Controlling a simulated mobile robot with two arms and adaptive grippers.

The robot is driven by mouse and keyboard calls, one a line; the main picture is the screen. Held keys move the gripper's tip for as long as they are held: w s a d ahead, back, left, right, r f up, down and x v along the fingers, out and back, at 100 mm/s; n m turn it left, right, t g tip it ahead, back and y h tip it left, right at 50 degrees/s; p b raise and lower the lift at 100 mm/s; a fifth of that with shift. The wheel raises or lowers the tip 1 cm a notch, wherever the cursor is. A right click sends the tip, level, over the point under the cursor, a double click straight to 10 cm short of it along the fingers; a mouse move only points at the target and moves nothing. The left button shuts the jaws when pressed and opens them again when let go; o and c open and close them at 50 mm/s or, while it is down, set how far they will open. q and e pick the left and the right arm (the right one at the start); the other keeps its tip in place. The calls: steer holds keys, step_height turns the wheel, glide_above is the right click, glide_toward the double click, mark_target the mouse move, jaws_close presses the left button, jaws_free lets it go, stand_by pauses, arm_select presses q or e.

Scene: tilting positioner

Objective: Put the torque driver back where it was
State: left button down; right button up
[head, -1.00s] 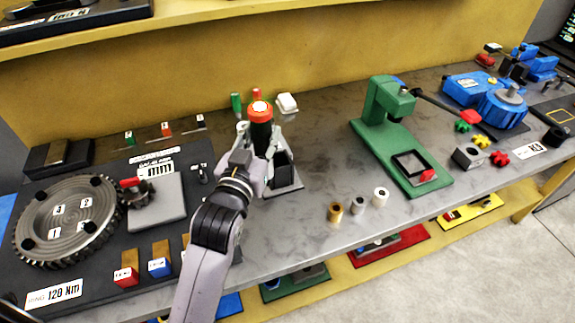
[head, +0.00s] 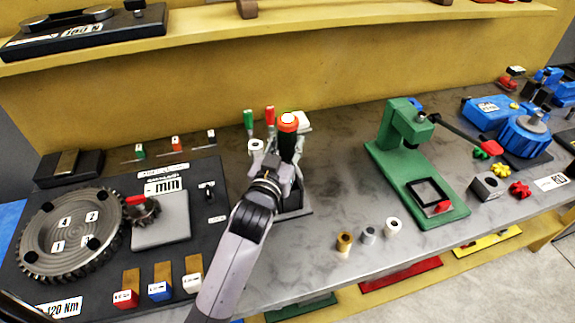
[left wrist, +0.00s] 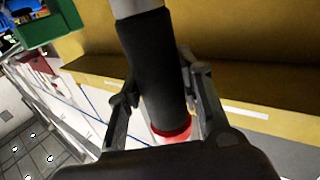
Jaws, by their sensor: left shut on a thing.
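The torque driver has a black handle (head: 289,148) with an orange-red cap and stands about upright in the head view. My left gripper (head: 279,168) is shut around its handle. In the left wrist view the black handle (left wrist: 152,70) runs between the fingers (left wrist: 160,100), with a red ring at one end and a grey shaft at the other. A dark stand (head: 296,208) is just below and behind the gripper; my arm and the driver hide part of it. I cannot tell whether the driver's lower end touches it. My right gripper is not in view.
Green-handled (head: 249,121) and red-handled (head: 270,117) tools stand close behind the driver. The gear fixture board (head: 215,245) lies to the left. A green press (head: 418,170) stands to the right, with several small bushings (head: 368,236) before it.

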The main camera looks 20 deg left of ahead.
arm_select(q)
step_height(320, 180, down, 2)
steer(key=shift+f, duration=2.5)
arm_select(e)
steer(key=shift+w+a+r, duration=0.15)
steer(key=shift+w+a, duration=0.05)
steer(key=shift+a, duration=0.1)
arm_select(q)
steer(key=c, duration=1.6)
jaws_free()
steer(key=shift+f, duration=0.2)
steer(key=o, duration=0.5)
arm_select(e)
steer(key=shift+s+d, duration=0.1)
arm_select(q)
steer(key=shift+r, duration=0.1)
